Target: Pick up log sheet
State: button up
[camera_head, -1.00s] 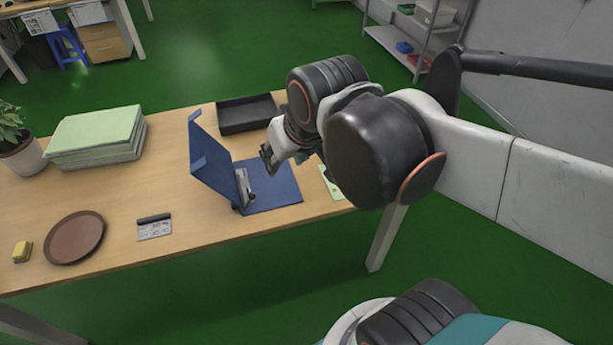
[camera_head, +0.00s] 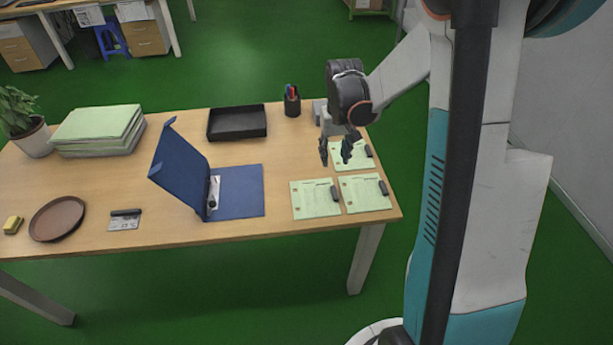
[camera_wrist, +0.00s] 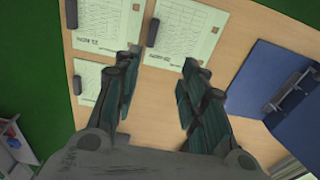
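Three pale green log sheets with printed tables lie at the right end of the table: a front-left sheet (camera_head: 314,199), a front-right sheet (camera_head: 362,194) and a back sheet (camera_head: 345,161). Each has a small black object, like a clip or marker, at its right edge. My gripper (camera_head: 338,162) is above the table by the back sheet, open and empty, fingers pointing down. In the wrist view my gripper (camera_wrist: 157,85) has its fingers apart over bare wood, with the sheets (camera_wrist: 186,30) beyond and one finger partly covering the nearest sheet (camera_wrist: 88,82).
An open blue folder (camera_head: 240,190) with a metal clip stands left of the sheets. A black tray (camera_head: 237,124) and pen cup (camera_head: 292,103) are behind. A paper stack (camera_head: 98,128), plant (camera_head: 22,122), brown plate (camera_head: 57,217), card (camera_head: 125,220) and yellow block (camera_head: 13,225) are left.

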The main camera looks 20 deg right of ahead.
notch_tip(320, 180, down, 4)
jog(key=d, duration=0.2)
jog(key=b, duration=0.3)
send_over(335, 192)
jog(key=shift+g, duration=0.4)
notch_tip(335, 192, down, 8)
jog(key=shift+a+r, duration=0.1)
jog(key=shift+r, duration=0.1)
jog(key=shift+w+f+b, duration=0.1)
jog(key=shift+f+b, duration=1.05)
jog(key=shift+f, duration=1.85)
grip_shut()
